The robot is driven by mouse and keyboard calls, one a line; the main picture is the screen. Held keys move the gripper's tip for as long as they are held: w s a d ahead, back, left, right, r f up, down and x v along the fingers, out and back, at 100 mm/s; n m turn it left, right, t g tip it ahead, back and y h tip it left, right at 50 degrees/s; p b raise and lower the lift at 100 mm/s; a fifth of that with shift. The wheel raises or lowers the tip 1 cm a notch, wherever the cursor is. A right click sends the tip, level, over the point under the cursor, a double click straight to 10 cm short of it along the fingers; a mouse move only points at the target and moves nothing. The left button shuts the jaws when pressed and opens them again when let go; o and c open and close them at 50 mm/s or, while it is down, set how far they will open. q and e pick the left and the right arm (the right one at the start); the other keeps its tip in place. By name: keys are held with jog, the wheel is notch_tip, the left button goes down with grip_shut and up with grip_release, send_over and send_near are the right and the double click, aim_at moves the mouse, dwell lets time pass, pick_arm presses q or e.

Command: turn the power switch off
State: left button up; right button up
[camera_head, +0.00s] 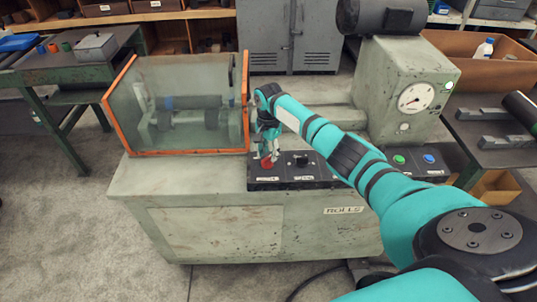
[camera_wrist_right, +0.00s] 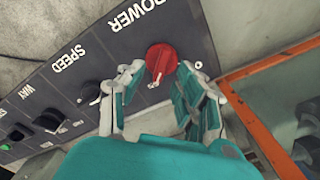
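The power switch is a round red knob (camera_wrist_right: 162,59) under the word POWER on a dark control panel (camera_wrist_right: 103,62). A small white mark shows at its lower edge. My right gripper (camera_wrist_right: 162,72) is at the knob, with its fingers apart and one fingertip on either side of it. I cannot tell whether the fingertips touch it. In the head view, the red knob (camera_head: 268,161) shows at the panel's left end, partly covered by my right gripper (camera_head: 267,150). My left gripper is not in view.
A black SPEED knob (camera_wrist_right: 90,91) and a WAY knob (camera_wrist_right: 48,121) sit along the same panel. An orange-framed clear guard (camera_head: 247,100) stands close beside my right gripper. A green button (camera_head: 399,159) and a blue button (camera_head: 428,158) are farther right.

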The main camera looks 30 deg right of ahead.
jog(key=shift+f, duration=0.85)
jog(key=shift+c, duration=0.4)
grip_shut()
